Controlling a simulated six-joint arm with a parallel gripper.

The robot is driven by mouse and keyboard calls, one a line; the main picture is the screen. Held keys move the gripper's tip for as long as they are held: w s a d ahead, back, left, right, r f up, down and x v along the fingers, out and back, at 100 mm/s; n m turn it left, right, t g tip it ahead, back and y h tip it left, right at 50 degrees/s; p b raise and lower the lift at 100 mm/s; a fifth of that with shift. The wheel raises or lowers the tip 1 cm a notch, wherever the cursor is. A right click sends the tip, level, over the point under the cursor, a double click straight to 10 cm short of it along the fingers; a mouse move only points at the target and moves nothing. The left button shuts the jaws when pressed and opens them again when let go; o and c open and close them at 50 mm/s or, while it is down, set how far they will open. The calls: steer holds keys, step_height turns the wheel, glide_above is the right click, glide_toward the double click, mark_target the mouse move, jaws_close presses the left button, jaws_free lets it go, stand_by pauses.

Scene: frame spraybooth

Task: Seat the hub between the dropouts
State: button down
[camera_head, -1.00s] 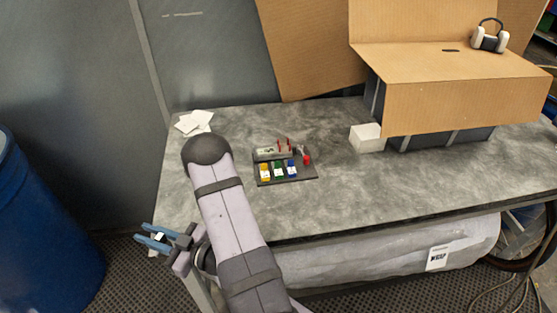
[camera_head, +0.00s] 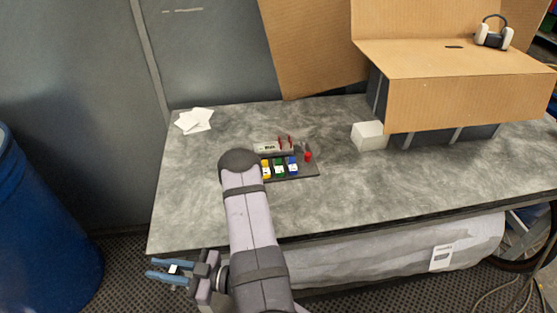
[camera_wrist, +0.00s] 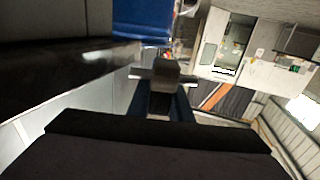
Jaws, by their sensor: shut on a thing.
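My gripper (camera_head: 152,268) is at the lower left in the head view, off the table's front edge, fingers pointing left. Its blue fingers are shut on a small part (camera_head: 174,268). In the wrist view the part looks like the hub (camera_wrist: 163,73), a grey body with a thin pale axle out each side. On the table, a dark board (camera_head: 305,173) carries yellow, green and blue blocks (camera_head: 279,168) and a grey piece with red uprights (camera_head: 268,147). I cannot make out the dropouts. My arm hides the board's left part.
A blue barrel (camera_head: 40,230) stands at the left, near my gripper. White papers (camera_head: 194,120) lie at the table's back left. A white box (camera_head: 369,135) and a large cardboard box (camera_head: 465,100) are at the right. The grey table (camera_head: 200,190) is bare at front left.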

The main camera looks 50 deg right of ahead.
steer(key=shift+r, duration=0.15)
stand_by(0.5)
steer(key=w+d+r+y+p, duration=0.1)
steer(key=w+d+r+p, duration=0.3)
steer(key=r, duration=0.3)
steer(key=w+d+r+p, duration=0.2)
steer(key=w+r+p, duration=0.1)
steer(key=w+r, duration=0.4)
steer(key=w+d+m+t+h+p, duration=0.25)
steer(key=d+m+h, duration=0.6)
steer(key=d, duration=1.65)
steer(key=s+d+m+g+h, duration=0.1)
steer(key=s+d+m+h, duration=0.1)
steer(key=d, duration=0.7)
steer(key=s+d+m+g+h, duration=0.2)
steer(key=s+d+h, duration=0.3)
steer(key=d+h, duration=0.2)
steer(key=s+d+m+g+h, duration=0.2)
steer(key=d+h, duration=0.3)
steer(key=d, duration=0.6)
steer(key=shift+s+r, duration=0.35)
steer(key=shift+s, duration=0.55)
steer(key=shift+a, duration=0.1)
